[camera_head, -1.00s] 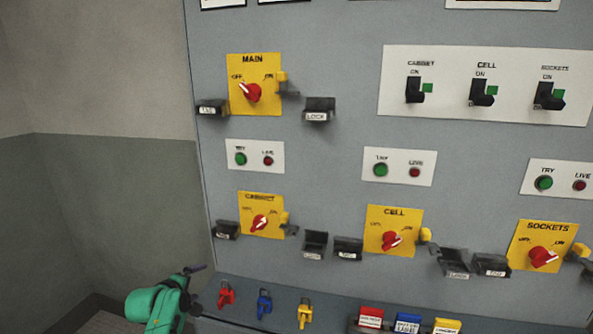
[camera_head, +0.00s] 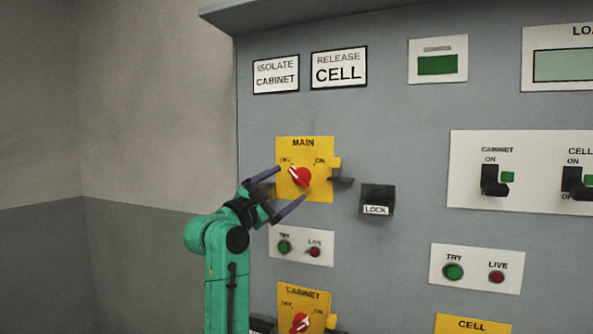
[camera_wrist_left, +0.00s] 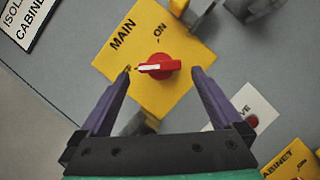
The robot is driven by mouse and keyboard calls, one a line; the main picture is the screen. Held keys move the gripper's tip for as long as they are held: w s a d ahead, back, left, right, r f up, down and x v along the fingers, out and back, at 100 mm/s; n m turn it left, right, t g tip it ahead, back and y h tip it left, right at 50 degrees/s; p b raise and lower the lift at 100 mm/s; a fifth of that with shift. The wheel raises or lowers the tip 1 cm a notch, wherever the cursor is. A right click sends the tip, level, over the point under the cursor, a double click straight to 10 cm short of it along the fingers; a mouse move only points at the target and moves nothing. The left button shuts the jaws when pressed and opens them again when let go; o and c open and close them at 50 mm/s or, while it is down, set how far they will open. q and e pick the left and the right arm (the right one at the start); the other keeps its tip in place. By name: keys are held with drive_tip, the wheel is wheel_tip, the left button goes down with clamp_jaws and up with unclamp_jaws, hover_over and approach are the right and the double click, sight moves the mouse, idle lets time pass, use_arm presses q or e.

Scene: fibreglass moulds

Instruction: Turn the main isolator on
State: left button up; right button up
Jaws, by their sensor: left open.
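The main isolator is a red knob (camera_head: 300,176) on a yellow plate (camera_head: 318,145) marked MAIN, with OFF at its upper left and ON at its upper right. Its white pointer is turned toward OFF. My left gripper (camera_head: 283,192) is open in front of the plate's left side, its fingers toward the knob. In the left wrist view the red knob (camera_wrist_left: 160,66) lies between and beyond the two purple fingertips (camera_wrist_left: 162,72), and neither finger visibly touches it. My right gripper is not in view.
A dark LOCK holder (camera_head: 377,198) juts out right of the plate, and a small yellow tab with a grey hasp (camera_head: 340,179) sits at the plate's right edge. A TRY and LIVE panel (camera_head: 300,246) and a yellow CABINET isolator plate (camera_head: 302,297) are below.

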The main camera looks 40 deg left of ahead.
sight(297, 178)
use_arm(q)
drive_tip(key=p+x, duration=0.1)
drive_tip(key=x, duration=0.2)
drive_tip(key=shift+w+a+r, duration=0.1)
drive_tip(key=shift+w+r, duration=0.05)
drive_tip(key=shift+w, duration=0.35)
drive_tip(key=shift+c, duration=0.3)
drive_tip(key=c, duration=1.1)
drive_tip(key=shift+c, duration=0.2)
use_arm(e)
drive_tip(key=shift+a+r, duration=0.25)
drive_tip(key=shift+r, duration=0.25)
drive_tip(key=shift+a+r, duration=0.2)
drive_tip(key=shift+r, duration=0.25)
